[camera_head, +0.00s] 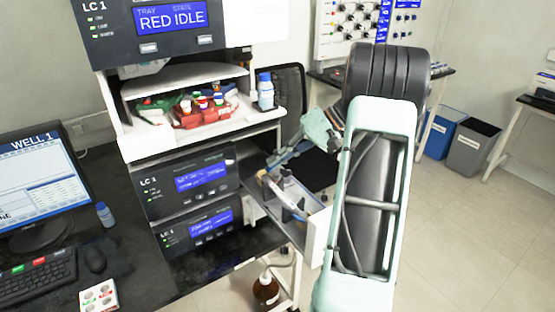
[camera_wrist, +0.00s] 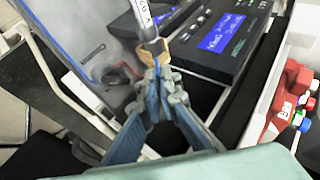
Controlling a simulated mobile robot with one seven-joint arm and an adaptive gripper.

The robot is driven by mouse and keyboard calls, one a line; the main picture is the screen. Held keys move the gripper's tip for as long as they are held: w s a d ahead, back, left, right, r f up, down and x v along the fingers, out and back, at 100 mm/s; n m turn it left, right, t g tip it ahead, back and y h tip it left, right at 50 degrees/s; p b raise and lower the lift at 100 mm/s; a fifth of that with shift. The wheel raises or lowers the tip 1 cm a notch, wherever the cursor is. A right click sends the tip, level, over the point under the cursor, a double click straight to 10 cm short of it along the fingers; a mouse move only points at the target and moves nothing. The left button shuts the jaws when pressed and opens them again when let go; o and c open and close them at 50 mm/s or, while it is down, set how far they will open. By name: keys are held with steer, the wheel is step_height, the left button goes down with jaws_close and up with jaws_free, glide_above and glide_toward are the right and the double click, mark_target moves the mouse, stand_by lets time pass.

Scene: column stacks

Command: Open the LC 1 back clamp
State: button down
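The LC 1 stack (camera_head: 187,187) stands left of centre. An open drawer (camera_head: 316,235) sticks out of its right side. In it lies a pale column (camera_head: 285,199) held in dark clamps. The back clamp seems to be the one nearest my gripper, but details are small. My gripper (camera_head: 264,170) reaches down over the drawer from the right. In the wrist view, the fingers of my gripper (camera_wrist: 155,88) converge and look shut, close to a grey labelled cylindrical part (camera_wrist: 148,24) and a tan piece (camera_wrist: 124,78). I cannot tell whether anything is between the fingertips.
A tray with red-and-green vial racks (camera_head: 202,112) sits above the modules, with a blue-capped bottle (camera_head: 265,92) beside it. A brown bottle (camera_head: 265,288) stands below the drawer. A monitor (camera_head: 38,182) and keyboard (camera_head: 38,277) are at left.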

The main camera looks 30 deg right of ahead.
steer(key=c, duration=2.2)
jaws_free()
steer(key=shift+f, duration=0.1)
steer(key=v, duration=1.2)
steer(key=shift+s, duration=0.15)
